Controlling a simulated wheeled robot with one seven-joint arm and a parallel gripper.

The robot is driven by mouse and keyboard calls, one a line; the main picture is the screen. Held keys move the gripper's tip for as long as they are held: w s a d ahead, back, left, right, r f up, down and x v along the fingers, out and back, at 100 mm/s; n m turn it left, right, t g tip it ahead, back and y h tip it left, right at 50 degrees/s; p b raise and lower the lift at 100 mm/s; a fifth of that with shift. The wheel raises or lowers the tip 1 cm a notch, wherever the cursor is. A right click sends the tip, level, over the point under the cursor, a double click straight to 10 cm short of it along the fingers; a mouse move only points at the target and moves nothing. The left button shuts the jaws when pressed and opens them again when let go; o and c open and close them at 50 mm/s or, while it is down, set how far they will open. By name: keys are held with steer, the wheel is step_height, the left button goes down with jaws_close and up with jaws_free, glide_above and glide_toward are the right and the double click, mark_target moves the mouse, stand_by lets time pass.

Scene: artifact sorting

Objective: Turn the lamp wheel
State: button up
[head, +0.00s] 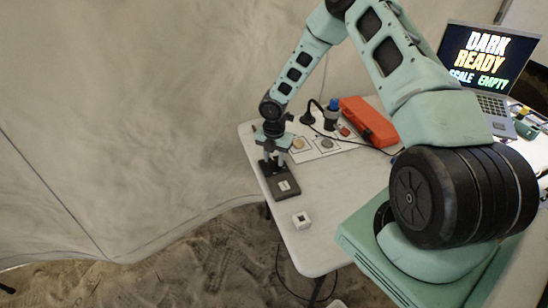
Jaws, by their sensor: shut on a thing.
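My gripper (273,152) points down at the near left of the table, at the top of a small dark stand (287,192). It is shut on the lamp wheel at the stand's upper part. The wheel itself is mostly hidden by the fingers and too small to make out. The stand has a flat dark base with a small pale square on it.
A white cube (301,220) with a dark centre sits near the table's front edge. A white card with round pieces (326,144), a blue-capped bottle (332,112) and an orange case (369,121) lie behind. A laptop (487,62) reads "DARK READY SCALE EMPTY".

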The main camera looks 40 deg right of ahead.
steer(key=m+b, duration=0.1)
steer(key=m, duration=0.3)
steer(key=shift+m, duration=0.3)
steer(key=m, duration=0.3)
steer(key=shift+m+b, duration=0.3)
steer(key=m, duration=0.3)
steer(key=shift+b, duration=0.4)
steer(key=m, duration=0.4)
steer(key=shift+a+b, duration=0.1)
steer(key=shift+b, duration=0.25)
steer(key=m+b, duration=0.1)
steer(key=m, duration=0.5)
steer(key=m+b, duration=0.1)
steer(key=m, duration=0.5)
steer(key=shift+r, duration=0.1)
steer(key=o, duration=1)
